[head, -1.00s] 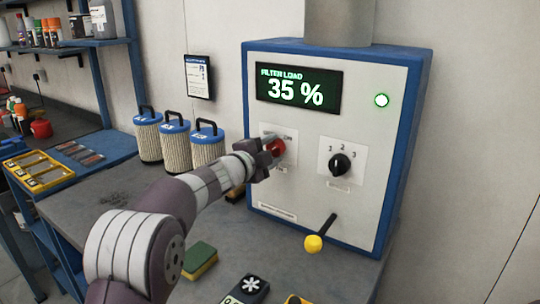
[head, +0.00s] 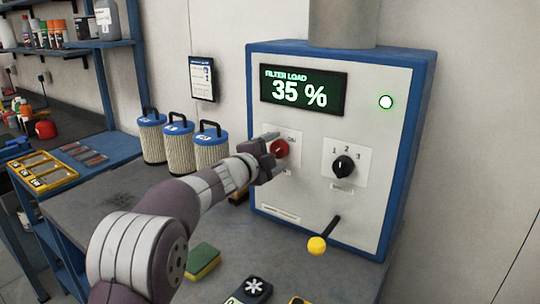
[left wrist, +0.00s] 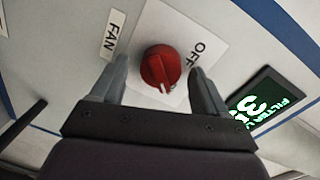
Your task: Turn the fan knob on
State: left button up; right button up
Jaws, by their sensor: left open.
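The red fan knob (head: 279,148) sits on a white plate on the front of the grey and blue filter unit (head: 385,150). ON is printed at the plate's upper right in the head view. In the left wrist view the knob (left wrist: 157,64) shows whole, with FAN and OFF labels near it. Its white mark points down in that view, away from OFF; ON is hidden there. My left gripper (head: 270,151) is open just in front of the knob. Its fingers (left wrist: 161,82) stand apart on either side, with gaps to the knob. My right gripper is out of view.
A black selector knob (head: 343,166) is right of the fan knob, and a yellow-tipped lever (head: 317,244) sticks out below. Filter canisters (head: 180,147) and a sponge (head: 202,261) stand on the bench.

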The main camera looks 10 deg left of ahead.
pick_arm(q)
jog(key=b+v, duration=0.1)
jog(key=v, duration=1.1)
jog(key=shift+s, duration=0.3)
jog(key=shift+a, duration=0.1)
